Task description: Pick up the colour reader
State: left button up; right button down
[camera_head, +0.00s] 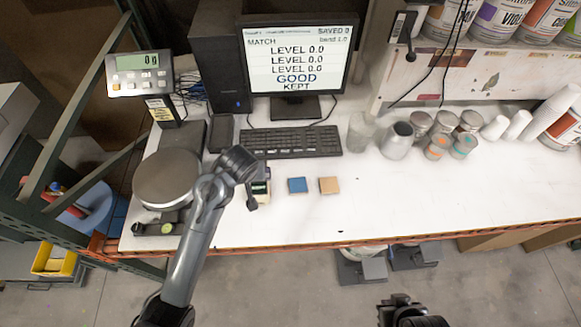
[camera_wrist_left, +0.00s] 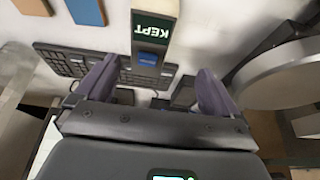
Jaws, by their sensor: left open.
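The colour reader (camera_head: 262,187) is a small light-grey device on the white bench, partly hidden by my left gripper in the head view. In the left wrist view the colour reader (camera_wrist_left: 155,12) shows a dark screen reading KEPT and a blue button. My left gripper (camera_wrist_left: 156,68) is open. Its fingers lie on either side of the reader's lower end, with gaps visible on both sides. In the head view my left gripper (camera_head: 250,190) is at the reader's left edge. My right gripper (camera_head: 402,305) is low in the head view, off the bench front, its jaws unclear.
A blue tile (camera_head: 298,185) and a tan tile (camera_head: 329,185) lie right of the reader. A keyboard (camera_head: 290,143) and monitor (camera_head: 300,60) stand behind it. A round scale (camera_head: 168,178) is at left. Cans and cups (camera_head: 397,140) stand at back right. The front right bench (camera_head: 450,200) is clear.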

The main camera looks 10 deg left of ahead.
aim_at(260, 183)
pick_arm(q)
jog(key=shift+w+d+f, duration=0.2)
jog(key=shift+w, duration=0.3)
jog(key=shift+w+d+f, duration=0.2)
jog(key=shift+w, duration=0.25)
jog(key=x, duration=0.3)
jog(key=shift+s+f, duration=0.1)
jog(key=shift+s, duration=0.05)
jog(key=shift+d+x, duration=0.15)
jog(key=shift+x, duration=1.35)
jog(key=shift+d+x, duration=0.1)
jog(key=shift+x, duration=1.45)
jog(key=shift+s, duration=0.1)
jog(key=shift+d, duration=0.1)
jog(key=c, duration=1.7)
jog(key=shift+c, duration=0.2)
